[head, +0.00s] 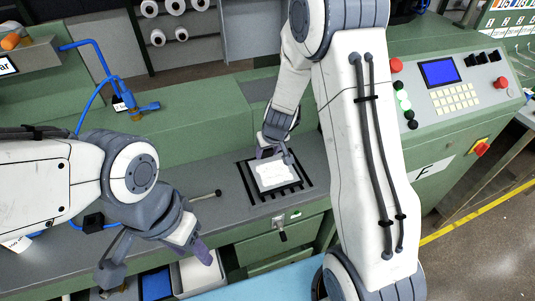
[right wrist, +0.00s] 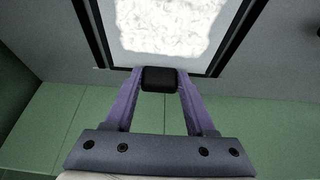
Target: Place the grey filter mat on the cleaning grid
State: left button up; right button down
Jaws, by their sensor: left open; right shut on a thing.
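The filter mat (head: 276,173) is a pale square with a whitish, fluffy top. It is over the dark-barred cleaning grid (head: 254,190) on the grey bench top. Bars show around its edges; whether it rests on them or hovers just above, I cannot tell. My right gripper (head: 273,154) is at the mat's far edge. In the right wrist view, its purple fingers are shut on the black tab (right wrist: 159,79) of the mat (right wrist: 165,35). My left gripper (head: 155,263) is open and empty, over the front of the bench at lower left.
Below are green drawers (head: 275,236) and an open drawer with a blue item (head: 157,284). A control panel (head: 450,80) stands at right. A blue hose fitting (head: 140,108) is at back left.

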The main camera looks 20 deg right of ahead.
aim_at(272, 168)
jog(key=shift+f, duration=0.15)
jog(key=shift+c, duration=1.2)
grip_release()
jog(key=p+v, duration=0.7)
jog(key=v, duration=0.4)
jog(key=s+a+r+n+g+y, duration=0.1)
jog(key=s+a+r, duration=0.2)
jog(key=s+a, duration=0.15)
jog(key=s+a+r+n+g+y, duration=0.1)
jog(key=s+a+r+n, duration=0.1)
jog(key=s+a+r, duration=0.3)
jog(key=s+a+r+n+g, duration=0.1)
jog(key=s+a+r+n, duration=0.1)
jog(key=s, duration=0.6)
jog(key=s+a+r+n+g+h, duration=0.1)
jog(key=s+a+r+n, duration=0.1)
jog(key=s, duration=0.6)
jog(key=shift+s+a+g, duration=0.3)
jog(key=shift+s+a, duration=0.05)
jog(key=shift+a, duration=0.05)
